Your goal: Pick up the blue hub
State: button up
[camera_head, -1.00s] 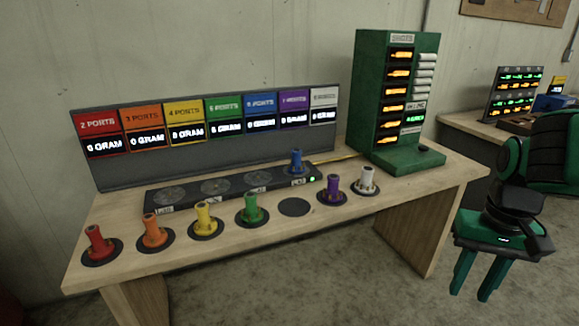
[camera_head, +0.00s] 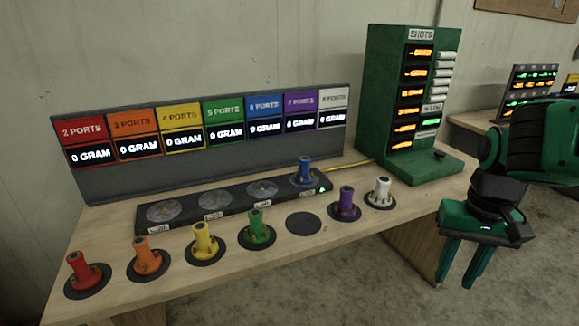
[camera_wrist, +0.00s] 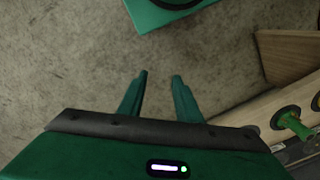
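The blue hub (camera_head: 305,170) stands upright on the right end of the black strip (camera_head: 240,203) with round pads, near a small green light. A bare dark disc (camera_head: 303,223) lies on the table in front of it. My gripper (camera_head: 462,278) is at the right, off the table's right end, fingers pointing down. Its two green fingers are apart with nothing between them; in the wrist view the gripper (camera_wrist: 160,75) also shows open over bare floor. The blue hub is not seen in the wrist view.
Red (camera_head: 84,272), orange (camera_head: 148,258), yellow (camera_head: 204,243), green (camera_head: 257,229), purple (camera_head: 345,203) and white (camera_head: 381,192) hubs stand along the front of the wooden table (camera_head: 215,285). A label panel (camera_head: 215,172) and a green cabinet (camera_head: 385,95) stand behind.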

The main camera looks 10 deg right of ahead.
aim_at(303, 176)
jog(key=z, duration=0.05)
jog(key=i, duration=1.05)
jog(key=z, duration=0.05)
